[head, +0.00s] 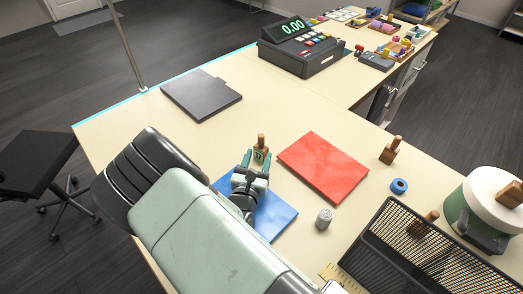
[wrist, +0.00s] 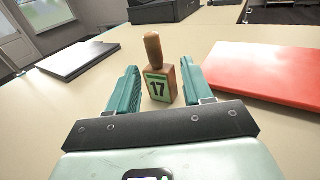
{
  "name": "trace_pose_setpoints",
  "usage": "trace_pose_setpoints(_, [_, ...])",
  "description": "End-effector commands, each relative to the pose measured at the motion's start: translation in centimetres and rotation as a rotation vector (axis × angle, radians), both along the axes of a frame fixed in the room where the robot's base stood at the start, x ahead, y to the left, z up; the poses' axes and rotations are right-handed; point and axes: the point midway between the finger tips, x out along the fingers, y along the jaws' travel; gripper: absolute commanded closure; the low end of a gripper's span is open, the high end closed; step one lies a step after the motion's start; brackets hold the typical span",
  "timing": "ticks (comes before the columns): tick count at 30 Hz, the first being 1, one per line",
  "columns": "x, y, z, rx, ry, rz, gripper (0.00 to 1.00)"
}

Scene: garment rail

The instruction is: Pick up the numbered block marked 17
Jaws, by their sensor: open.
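The block marked 17 (wrist: 159,85) is a wooden stamp-like block with an upright rounded handle and a green-edged label on its near face. It stands upright on the table. In the head view the block (head: 261,150) is just beyond my gripper (head: 253,161). In the wrist view my gripper (wrist: 163,95) is open, with one green finger on each side of the block. Gaps show between the fingers and the block, and nothing is held.
A red board (head: 322,165) lies right of the block and a blue sheet (head: 272,212) lies under my arm. A dark flat slab (head: 201,94) is at the far left. Another wooden-handled block (head: 390,151), blue tape (head: 399,186) and a black mesh tray (head: 420,255) are right.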

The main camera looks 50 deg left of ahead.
Motion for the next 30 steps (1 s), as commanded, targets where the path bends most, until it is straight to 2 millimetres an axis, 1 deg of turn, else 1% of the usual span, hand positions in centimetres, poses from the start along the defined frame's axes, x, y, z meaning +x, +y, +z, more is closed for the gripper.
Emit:
trace_pose_setpoints(1, [0.6, 0.3, 0.0, 0.001, 0.0, -0.001, 0.49])
trace_pose_setpoints(8, [2.1, 1.5, 0.1, 0.002, 0.001, -0.002, 0.49])
trace_pose_setpoints(12, [3.6, 3.0, 0.2, 0.003, 0.001, -0.002, 0.49])
trace_pose_setpoints(16, [5.0, 3.9, 0.1, -0.001, 0.001, -0.002, 0.49])
trace_pose_setpoints(19, [5.5, 4.2, 0.1, -0.001, 0.001, -0.002, 0.49])
trace_pose_setpoints(25, [5.6, 4.2, 0.1, -0.001, 0.002, -0.002, 0.49])
trace_pose_setpoints(26, [5.6, 4.2, 0.1, -0.001, 0.002, -0.002, 0.51])
trace_pose_setpoints(30, [5.5, 4.2, 0.1, -0.001, 0.001, -0.002, 0.72])
